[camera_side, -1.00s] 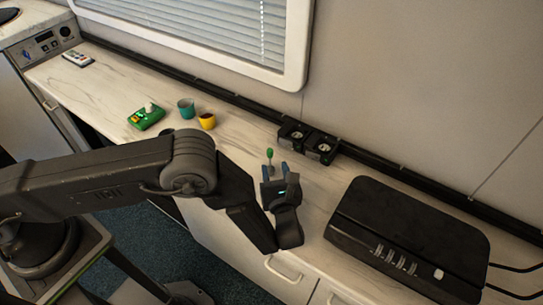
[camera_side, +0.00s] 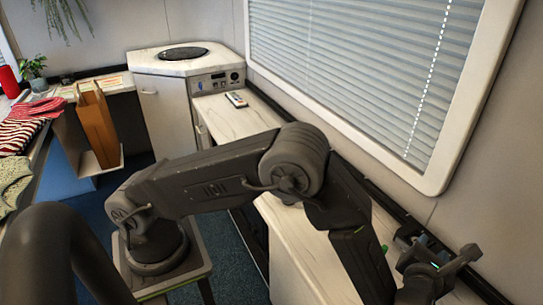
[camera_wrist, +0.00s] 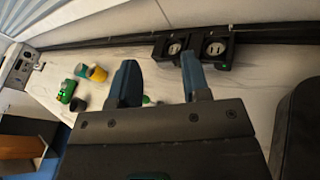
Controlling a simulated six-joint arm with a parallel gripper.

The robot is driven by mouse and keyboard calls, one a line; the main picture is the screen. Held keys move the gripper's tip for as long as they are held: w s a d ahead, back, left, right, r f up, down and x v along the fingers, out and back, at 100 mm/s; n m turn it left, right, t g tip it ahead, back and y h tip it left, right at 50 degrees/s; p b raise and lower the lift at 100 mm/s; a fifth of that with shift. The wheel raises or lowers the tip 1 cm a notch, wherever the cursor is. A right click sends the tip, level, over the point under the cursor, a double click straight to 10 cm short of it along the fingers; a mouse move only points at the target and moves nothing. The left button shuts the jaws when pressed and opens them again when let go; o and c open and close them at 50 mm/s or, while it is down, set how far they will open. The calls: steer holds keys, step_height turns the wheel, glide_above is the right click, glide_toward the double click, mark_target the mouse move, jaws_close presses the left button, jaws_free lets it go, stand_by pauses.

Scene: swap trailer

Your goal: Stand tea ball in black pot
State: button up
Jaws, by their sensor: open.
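A small item with a green tip (camera_side: 384,249) shows just past my arm in the side view; it may be the tea ball's handle. In the wrist view the green tip (camera_wrist: 146,100) lies between my fingers, close to the gripper body, which hides what is below it. My gripper (camera_wrist: 161,82) is open over the white marbled counter, with a finger on either side of the tip. It also shows at the right in the side view (camera_side: 440,258).
Yellow (camera_wrist: 98,75) and teal (camera_wrist: 80,70) cups and a green box (camera_wrist: 67,90) stand left in the wrist view.

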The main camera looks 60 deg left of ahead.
steer(key=a+r+m+g+h, duration=0.15)
steer(key=r+m+h, duration=0.25)
steer(key=r+m, duration=0.5)
steer(key=a+r+m+t+h, duration=0.1)
steer(key=a+r+m+h, duration=0.35)
steer(key=r, duration=0.65)
steer(key=s+a+r+m+g, duration=0.1)
steer(key=s+a+m, duration=0.4)
steer(key=s+m, duration=0.5)
steer(key=s+a+r+m+g, duration=0.2)
steer(key=s+a+m+g, duration=0.2)
steer(key=s+m, duration=0.5)
steer(key=s+a, duration=0.2)
steer(key=shift+s+a+r+m+h, duration=0.15)
steer(key=shift+s+r+m+h, duration=0.15)
steer(key=shift+s+m+h, duration=0.05)
steer(key=shift+o, duration=0.4)
steer(key=s+a+f+m+g+y, duration=0.2)
steer(key=s+a+f+m, duration=0.1)
steer(key=s, duration=0.5)
steer(key=shift+s+a+m+g, duration=0.35)
steer(key=shift+a+m, duration=0.45)
steer(key=shift+a, duration=0.25)
steer(key=shift+w, duration=0.1)
